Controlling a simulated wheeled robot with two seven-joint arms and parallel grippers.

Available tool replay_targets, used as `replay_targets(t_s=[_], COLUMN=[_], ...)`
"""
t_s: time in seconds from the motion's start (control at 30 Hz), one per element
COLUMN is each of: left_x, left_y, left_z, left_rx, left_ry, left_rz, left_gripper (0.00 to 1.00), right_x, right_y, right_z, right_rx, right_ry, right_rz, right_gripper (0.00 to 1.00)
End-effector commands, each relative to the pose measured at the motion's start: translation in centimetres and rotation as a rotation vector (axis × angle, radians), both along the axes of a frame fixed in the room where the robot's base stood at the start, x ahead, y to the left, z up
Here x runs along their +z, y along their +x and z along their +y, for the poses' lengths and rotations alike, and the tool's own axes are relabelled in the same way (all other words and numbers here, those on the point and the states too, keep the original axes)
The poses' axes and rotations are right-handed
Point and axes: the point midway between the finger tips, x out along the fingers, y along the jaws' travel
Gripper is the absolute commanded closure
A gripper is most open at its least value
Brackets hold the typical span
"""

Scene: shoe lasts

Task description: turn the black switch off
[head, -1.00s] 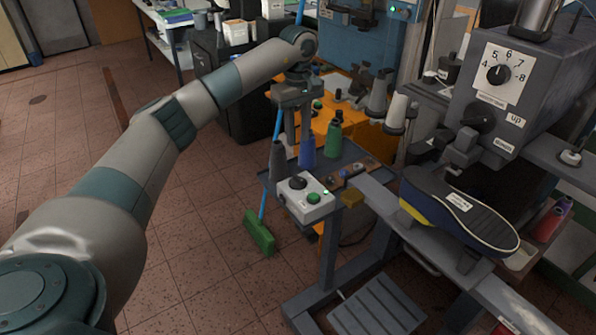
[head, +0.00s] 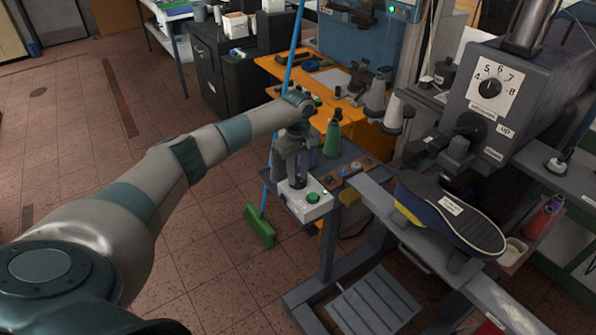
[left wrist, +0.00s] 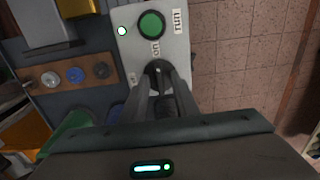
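The control box (head: 303,204) is a small white box on the grey shelf. Its black switch (left wrist: 158,68) is a round knob, shown in the left wrist view beside the word "on"; another label to its left is partly hidden. A green button (left wrist: 151,24) marked "run" sits beyond it, and a small lamp (left wrist: 122,31) glows green. My left gripper (head: 294,181) points down over the box. In the left wrist view its fingers (left wrist: 160,82) are apart, with the switch between their tips; contact cannot be made out. My right gripper is not in view.
A green bottle (head: 333,135) stands behind the box. The shelf has a strip of buttons (left wrist: 74,75) beside the box. A grey machine with a dial (head: 490,88) and a shoe (head: 449,213) are to the right. Open tiled floor lies left, with a green broom (head: 260,228).

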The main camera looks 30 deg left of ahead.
Motion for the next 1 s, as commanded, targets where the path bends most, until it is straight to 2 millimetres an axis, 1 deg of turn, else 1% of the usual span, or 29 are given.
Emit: replay_targets(t_s=[0.27, 0.3, 0.4, 0.77, 1.0], left_x=[-0.1, -0.1, -0.1, -0.1, -0.2], left_y=[0.0, 0.0, 0.0, 0.0, 0.1], left_z=[0.0, 0.0, 0.0, 0.0, 0.1], left_rx=[0.000, 0.000, 0.000, 0.014, 0.093], left_ry=[0.000, 0.000, 0.000, 0.000, -0.001], left_rz=[-0.001, -0.001, -0.001, -0.001, -0.003], left_gripper=[0.73, 0.77, 1.00, 1.00, 1.00], right_x=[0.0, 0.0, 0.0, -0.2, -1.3], right_y=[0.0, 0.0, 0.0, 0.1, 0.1], right_z=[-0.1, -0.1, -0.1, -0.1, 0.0], right_rx=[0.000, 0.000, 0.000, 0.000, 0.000], right_ry=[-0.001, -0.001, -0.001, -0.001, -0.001], right_rz=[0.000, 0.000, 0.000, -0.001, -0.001], right_gripper=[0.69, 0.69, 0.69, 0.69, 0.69])
